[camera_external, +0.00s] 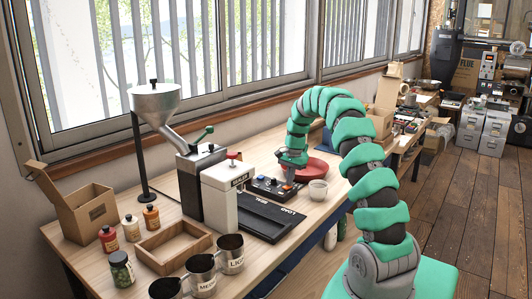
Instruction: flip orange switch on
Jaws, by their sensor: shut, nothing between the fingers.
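A small dark control panel (268,188) with several small switches or knobs lies on the wooden bench, right of the white-fronted machine. The orange switch is too small to tell apart clearly, and its position cannot be read. My gripper (289,178) points down from the green arm, at the panel's right end and close to it. It is shut and empty. Whether its tip touches the panel cannot be told. The gripper hides part of the panel's far right side.
A red bowl (312,169) and a pale cup (318,190) stand just right of the gripper. A black tray (262,216) lies in front of the panel. The white-and-black machine (219,196) with a red knob rises to the left. Metal mugs (230,252) stand at the front left.

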